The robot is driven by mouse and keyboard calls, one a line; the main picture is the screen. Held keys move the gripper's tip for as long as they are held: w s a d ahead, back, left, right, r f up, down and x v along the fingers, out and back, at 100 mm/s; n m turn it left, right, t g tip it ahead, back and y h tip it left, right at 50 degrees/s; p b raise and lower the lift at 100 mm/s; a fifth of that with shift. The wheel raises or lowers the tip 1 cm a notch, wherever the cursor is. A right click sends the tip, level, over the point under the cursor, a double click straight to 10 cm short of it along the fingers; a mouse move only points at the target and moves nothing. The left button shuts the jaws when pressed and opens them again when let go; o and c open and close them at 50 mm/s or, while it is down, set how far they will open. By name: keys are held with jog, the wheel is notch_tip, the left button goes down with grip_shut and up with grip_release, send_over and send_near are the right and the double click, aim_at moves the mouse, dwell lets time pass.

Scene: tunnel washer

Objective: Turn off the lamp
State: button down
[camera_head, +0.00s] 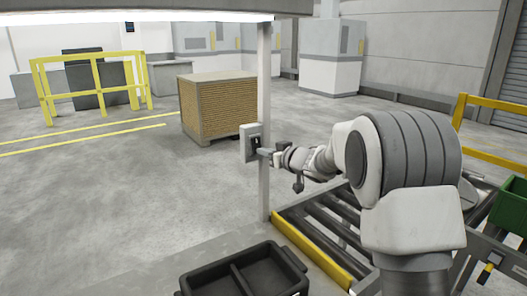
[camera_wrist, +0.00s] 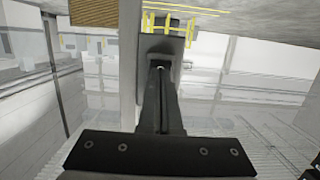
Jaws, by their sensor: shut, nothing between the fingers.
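A long lamp (camera_head: 130,17) glows bright white along the top left of the head view. A grey switch box (camera_head: 246,143) with a dark front is fixed to an upright post (camera_head: 264,90). My gripper (camera_head: 264,152) is shut and empty, with its fingertips at the front of the box. In the wrist view, my closed fingers (camera_wrist: 161,72) point at the box (camera_wrist: 178,47). The fingers cover part of the switch, so its position and any contact cannot be told.
A black divided tray (camera_head: 243,276) stands at the front, beside a roller conveyor (camera_head: 335,222) with a yellow edge. A cardboard-coloured crate (camera_head: 218,105) stands on the floor behind the post. A green bin (camera_head: 511,202) is at the right.

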jog(key=shift+w+a+f, duration=0.1)
jog(key=shift+w+a, duration=0.1)
jog(key=shift+w, duration=0.1)
jog(key=shift+w+a+t+b, duration=0.15)
jog(key=shift+t+b, duration=0.15)
jog(key=shift+b, duration=0.9)
jog(key=shift+f, duration=0.1)
